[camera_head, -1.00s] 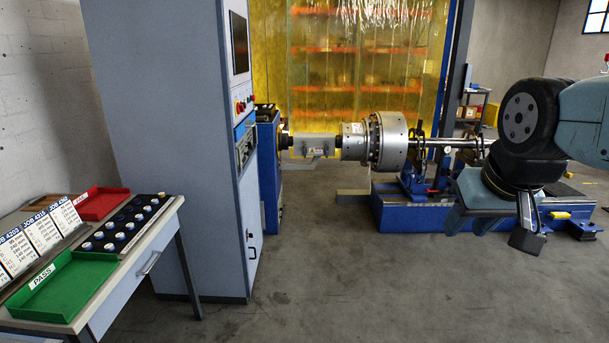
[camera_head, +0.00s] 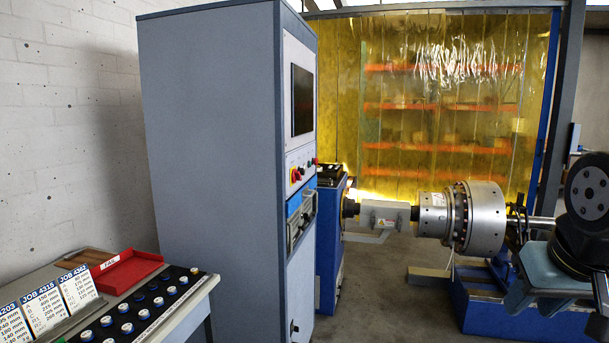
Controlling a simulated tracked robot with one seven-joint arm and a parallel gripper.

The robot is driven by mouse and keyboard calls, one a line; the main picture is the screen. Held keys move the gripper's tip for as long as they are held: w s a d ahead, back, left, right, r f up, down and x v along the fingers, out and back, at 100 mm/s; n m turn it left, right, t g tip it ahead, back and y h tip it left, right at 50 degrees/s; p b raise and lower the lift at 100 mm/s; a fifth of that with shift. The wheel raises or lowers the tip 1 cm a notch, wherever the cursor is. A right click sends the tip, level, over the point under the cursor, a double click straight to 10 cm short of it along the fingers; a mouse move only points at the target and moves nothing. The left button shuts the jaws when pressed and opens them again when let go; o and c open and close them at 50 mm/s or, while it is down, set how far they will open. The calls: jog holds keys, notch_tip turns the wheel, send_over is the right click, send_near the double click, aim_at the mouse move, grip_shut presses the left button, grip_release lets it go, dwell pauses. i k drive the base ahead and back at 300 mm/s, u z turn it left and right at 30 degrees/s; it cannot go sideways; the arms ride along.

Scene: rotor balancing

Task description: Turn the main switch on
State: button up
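The main switch (camera_head: 295,175) appears to be the red and yellow knob on the side panel of the tall grey cabinet (camera_head: 210,150). The panel faces right, so I see the knob at a steep angle. I cannot read its position. The dark screen (camera_head: 302,99) above it looks unlit. Part of my arm shows at the right edge, well to the right of the cabinet. My gripper's fingers are cut off below the picture.
A bench with job cards (camera_head: 78,290), a red tray (camera_head: 130,268) and several round pieces stands at the lower left. The balancing machine with its metal rotor (camera_head: 485,218) lies between the cabinet and my arm. Some grey floor (camera_head: 385,270) is clear before it.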

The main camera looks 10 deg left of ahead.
aim_at(296, 176)
jog(key=u, duration=0.25)
jog(key=i, duration=1.45)
jog(key=u, duration=0.3)
